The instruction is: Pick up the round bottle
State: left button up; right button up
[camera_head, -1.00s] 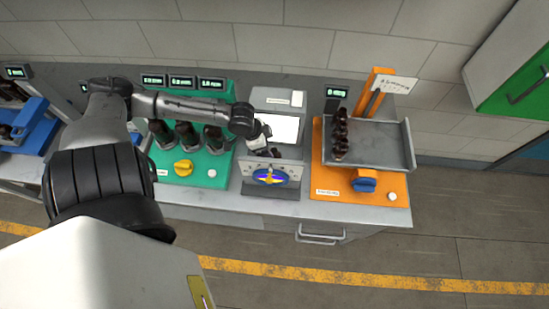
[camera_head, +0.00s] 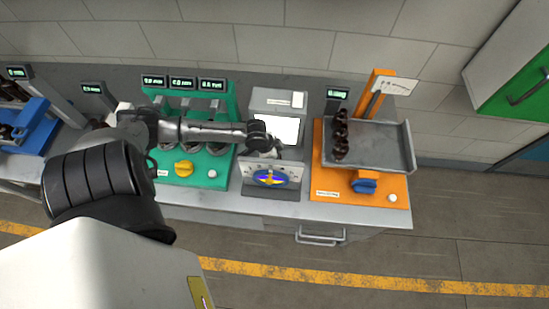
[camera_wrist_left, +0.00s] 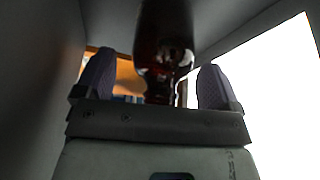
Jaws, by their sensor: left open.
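A dark amber bottle (camera_wrist_left: 165,50) shows in the left wrist view, upright in the picture, its upper end cut off by the top edge. Its glossy lower part appears between the two fingers of my left gripper (camera_wrist_left: 160,88), which is open. I cannot tell whether the fingers touch it. In the head view my left gripper (camera_head: 274,153) is at the front of the grey machine's lit white opening (camera_head: 282,129), and the bottle there cannot be made out. The bottle's full shape is not visible. My right gripper is not in view.
Right of the grey machine (camera_head: 270,100), an orange station (camera_head: 340,183) has a grey tray (camera_head: 380,145) with a row of dark bottles (camera_head: 341,135). A green station (camera_head: 215,175) with a yellow knob stands left, partly under my arm. Machine walls lie close around my gripper.

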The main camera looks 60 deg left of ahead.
pick_arm(q)
jog(key=c, duration=1)
jog(key=shift+r, duration=0.1)
jog(key=shift+c, duration=0.2)
